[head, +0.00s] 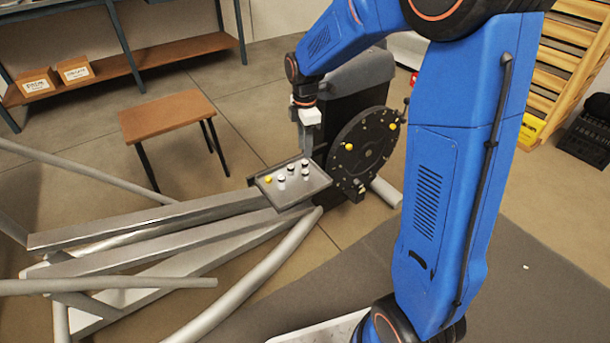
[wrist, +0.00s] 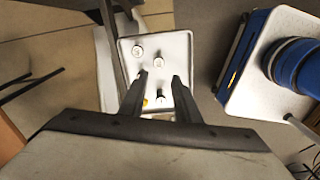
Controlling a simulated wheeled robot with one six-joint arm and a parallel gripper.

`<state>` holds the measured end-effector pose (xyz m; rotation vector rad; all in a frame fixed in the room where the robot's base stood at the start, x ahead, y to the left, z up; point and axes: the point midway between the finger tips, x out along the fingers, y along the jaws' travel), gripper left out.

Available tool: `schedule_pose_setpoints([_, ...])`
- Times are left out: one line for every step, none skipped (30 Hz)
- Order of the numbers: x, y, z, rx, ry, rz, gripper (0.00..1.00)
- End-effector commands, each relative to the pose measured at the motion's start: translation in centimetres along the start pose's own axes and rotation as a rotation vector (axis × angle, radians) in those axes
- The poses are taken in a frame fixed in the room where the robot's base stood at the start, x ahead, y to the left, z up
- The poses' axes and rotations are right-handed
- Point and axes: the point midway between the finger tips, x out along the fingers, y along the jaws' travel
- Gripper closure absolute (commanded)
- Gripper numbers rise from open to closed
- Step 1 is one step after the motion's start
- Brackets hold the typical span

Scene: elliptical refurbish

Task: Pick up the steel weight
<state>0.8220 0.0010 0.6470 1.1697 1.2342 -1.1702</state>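A shallow grey tray (head: 318,184) holds several small silvery cylinders and a yellow piece (head: 268,179). One silvery cylinder (head: 281,184) stands near the tray's front; I cannot tell which cylinder is the steel weight. The tray also shows in the wrist view (wrist: 178,45), with two cylinders (wrist: 137,51) (wrist: 158,62) beyond the fingertips. Another pale piece (wrist: 161,95) shows between my fingers, and part of the yellow piece is hidden behind the left finger. My gripper (wrist: 161,78) is open above the tray, its fingers apart with nothing held. It shows small in the head view (head: 309,140).
A dark disc (head: 365,150) with yellow knobs stands right behind the tray. Long grey machine rails and tubes (head: 150,225) run to the left. A small brown table (head: 168,115) and a shelf with boxes (head: 75,70) are at the back left.

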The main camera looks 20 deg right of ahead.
Motion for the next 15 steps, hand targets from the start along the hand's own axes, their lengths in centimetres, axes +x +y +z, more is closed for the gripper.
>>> schedule_pose_setpoints([1.0, -0.1, 0.0, 0.0, 0.0, -0.003, 0.71])
schedule_pose_setpoints([1.6, -0.1, 0.0, 0.0, 0.0, -0.004, 0.71])
schedule_pose_setpoints([2.2, -0.1, 0.0, 0.0, 0.0, -0.004, 0.71])
schedule_pose_setpoints([2.7, -0.1, 0.0, 0.001, 0.0, -0.003, 0.71])
schedule_pose_setpoints([3.1, -0.1, 0.0, 0.001, 0.0, -0.003, 0.71])
schedule_pose_setpoints([3.7, -0.1, 0.0, 0.001, 0.0, -0.003, 0.71])
schedule_pose_setpoints([4.0, -0.1, 0.0, 0.001, 0.0, -0.002, 0.71])
schedule_pose_setpoints([4.4, -0.1, 0.0, 0.001, 0.0, -0.002, 0.71])
schedule_pose_setpoints([4.7, -0.1, 0.0, 0.001, 0.0, -0.003, 0.71])
schedule_pose_setpoints([4.9, -0.1, 0.0, 0.001, 0.0, -0.002, 0.71])
schedule_pose_setpoints([5.1, 0.0, 0.0, 0.001, 0.0, -0.001, 0.71])
schedule_pose_setpoints([5.2, 0.0, 0.0, 0.001, 0.0, 0.0, 0.71])
schedule_pose_setpoints([5.3, 0.0, 0.0, 0.001, 0.0, 0.0, 0.71])
schedule_pose_setpoints([5.4, 0.0, 0.0, 0.001, 0.0, 0.0, 0.71])
schedule_pose_setpoints([5.7, 0.0, 0.1, 0.001, 0.0, 0.0, 0.71])
